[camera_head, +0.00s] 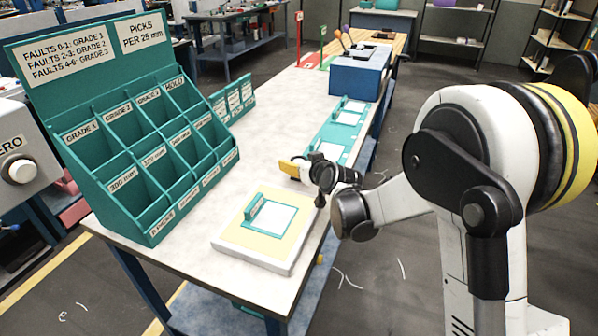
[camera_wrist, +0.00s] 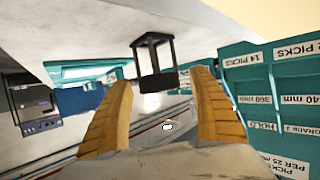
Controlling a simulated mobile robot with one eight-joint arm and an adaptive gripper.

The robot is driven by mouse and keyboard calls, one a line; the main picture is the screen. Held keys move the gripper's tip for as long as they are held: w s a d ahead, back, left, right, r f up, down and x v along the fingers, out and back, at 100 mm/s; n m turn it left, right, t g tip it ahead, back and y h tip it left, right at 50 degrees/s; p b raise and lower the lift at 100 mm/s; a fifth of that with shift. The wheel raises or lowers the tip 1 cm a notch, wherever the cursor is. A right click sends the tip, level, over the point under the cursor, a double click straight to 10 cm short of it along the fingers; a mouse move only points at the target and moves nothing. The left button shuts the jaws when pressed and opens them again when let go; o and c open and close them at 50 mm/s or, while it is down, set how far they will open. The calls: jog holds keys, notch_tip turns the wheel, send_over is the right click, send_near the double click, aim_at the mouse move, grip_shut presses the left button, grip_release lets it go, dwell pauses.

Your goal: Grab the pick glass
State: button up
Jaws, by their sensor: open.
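The pick glass (camera_wrist: 157,82) is a small black open frame with a thick block at one end. It shows in the wrist view, where the scene appears upside down, and it seems to stand on the pale tabletop. My gripper (camera_wrist: 164,76) is open, with its two ribbed yellow fingers either side of the pick glass in that view. The pick glass lies around or just beyond the fingertips, and I see no finger touching it. In the head view my gripper (camera_head: 288,168) is low over the table, and I cannot make out the pick glass beside its dark parts.
A teal compartment rack (camera_head: 110,128) stands on the left of the table. A cream board (camera_head: 240,238) with a teal-framed card lies at the near edge. Teal trays (camera_head: 325,148) and a blue box (camera_head: 358,76) are farther back. Bare tabletop lies between rack and gripper.

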jog(key=shift+c, duration=0.6)
jog(key=c, duration=1.2)
jog(key=shift+o, duration=0.2)
jog(key=shift+r, duration=0.15)
